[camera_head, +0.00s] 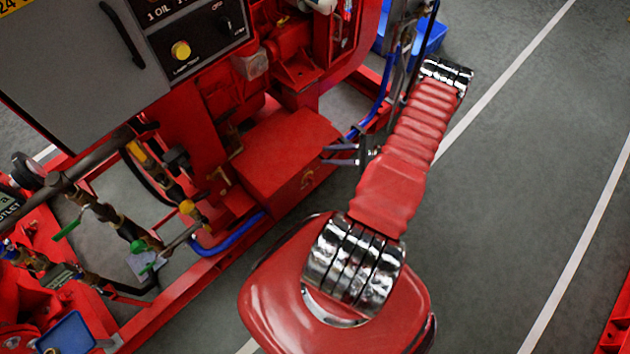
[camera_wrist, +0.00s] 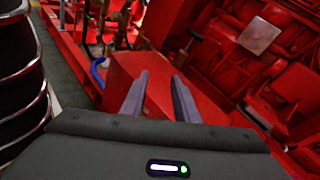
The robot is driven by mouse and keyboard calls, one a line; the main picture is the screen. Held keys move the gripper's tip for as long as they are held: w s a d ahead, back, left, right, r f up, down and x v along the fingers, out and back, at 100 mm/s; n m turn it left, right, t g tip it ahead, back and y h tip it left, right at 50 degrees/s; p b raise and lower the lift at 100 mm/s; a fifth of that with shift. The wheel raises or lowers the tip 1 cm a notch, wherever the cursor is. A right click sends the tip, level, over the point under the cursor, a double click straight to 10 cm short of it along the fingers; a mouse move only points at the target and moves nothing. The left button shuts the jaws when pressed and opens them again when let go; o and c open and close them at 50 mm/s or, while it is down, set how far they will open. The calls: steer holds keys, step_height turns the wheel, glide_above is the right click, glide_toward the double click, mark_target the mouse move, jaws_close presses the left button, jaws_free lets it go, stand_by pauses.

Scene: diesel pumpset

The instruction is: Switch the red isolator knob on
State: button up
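I cannot pick out the red isolator knob in either view; red on red machinery makes it hard to tell. My gripper (camera_head: 326,154) is at the right side of a red box (camera_head: 278,150) on the pumpset, its two grey fingers pointing left towards it. In the wrist view my gripper (camera_wrist: 160,76) has its fingers apart with nothing visible between them. The red box (camera_wrist: 125,68) lies beyond the fingertips there. I cannot tell whether they touch it.
A grey cabinet (camera_head: 85,60) and a black control panel (camera_head: 205,35) with a yellow knob (camera_head: 181,50) stand at upper left. Pipes and valves (camera_head: 130,230) are at lower left. A blue hose (camera_head: 228,238) runs along the red frame. Grey floor at right is mostly clear.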

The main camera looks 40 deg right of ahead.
mark_target(311, 181)
steer(key=s+a+f+m+t+h, duration=0.2)
steer(key=s+f+m+t+h, duration=0.1)
steer(key=f, duration=0.6)
steer(key=s+a+f+m+t+h, duration=0.2)
steer(key=s+f+m+h, duration=0.4)
steer(key=s+f+m, duration=0.1)
step_height(311, 181, down, 3)
steer(key=shift+r+m+t, duration=0.1)
steer(key=shift+m+t, duration=0.3)
steer(key=shift+m, duration=0.1)
steer(key=w, duration=1.3)
steer(key=shift+w+a, duration=0.15)
steer(key=shift+w, duration=0.2)
jaws_close()
